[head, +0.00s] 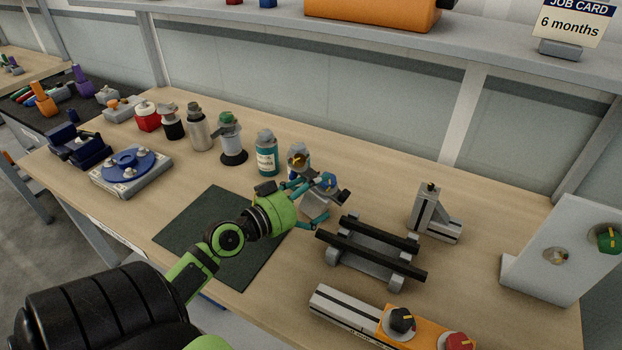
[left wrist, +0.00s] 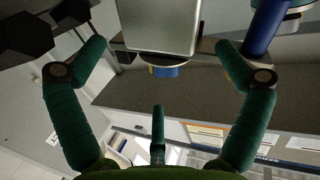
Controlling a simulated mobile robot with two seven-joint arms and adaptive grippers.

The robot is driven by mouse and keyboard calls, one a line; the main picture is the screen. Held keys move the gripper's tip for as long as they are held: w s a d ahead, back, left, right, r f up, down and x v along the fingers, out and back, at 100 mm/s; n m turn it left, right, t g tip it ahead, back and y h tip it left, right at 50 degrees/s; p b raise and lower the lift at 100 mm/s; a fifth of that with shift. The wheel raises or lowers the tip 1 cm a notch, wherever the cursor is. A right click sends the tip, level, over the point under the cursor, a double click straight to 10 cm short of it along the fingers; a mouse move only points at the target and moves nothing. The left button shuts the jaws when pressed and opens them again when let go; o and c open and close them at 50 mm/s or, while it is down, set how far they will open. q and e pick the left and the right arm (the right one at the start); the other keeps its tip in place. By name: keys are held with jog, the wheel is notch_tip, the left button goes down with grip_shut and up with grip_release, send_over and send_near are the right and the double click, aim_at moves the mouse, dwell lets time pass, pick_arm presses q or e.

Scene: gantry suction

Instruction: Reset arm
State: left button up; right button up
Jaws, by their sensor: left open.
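My left gripper (head: 308,204) reaches in over the table with its teal fingers spread. They stand around a grey block (head: 316,208) that carries a blue and yellow knob (head: 328,181). In the left wrist view the open fingers (left wrist: 162,45) stand either side of the grey block (left wrist: 160,22), with gaps visible on both sides. The blue and yellow knob (left wrist: 165,71) shows below the block's edge. The block's lower part is partly hidden by the fingers in the head view. My right gripper is not in view.
A dark green mat (head: 190,235) lies under my arm. Close right stand a black-railed cradle (head: 370,252) and a grey bracket (head: 432,215). An orange-ended rail unit (head: 345,305) is at the front; a white panel (head: 560,250) is far right. Several bottles, including a teal one (head: 266,158), line the back.

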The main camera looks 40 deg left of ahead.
pick_arm(q)
jog(key=shift+s+r, duration=0.15)
jog(key=shift+s, duration=0.35)
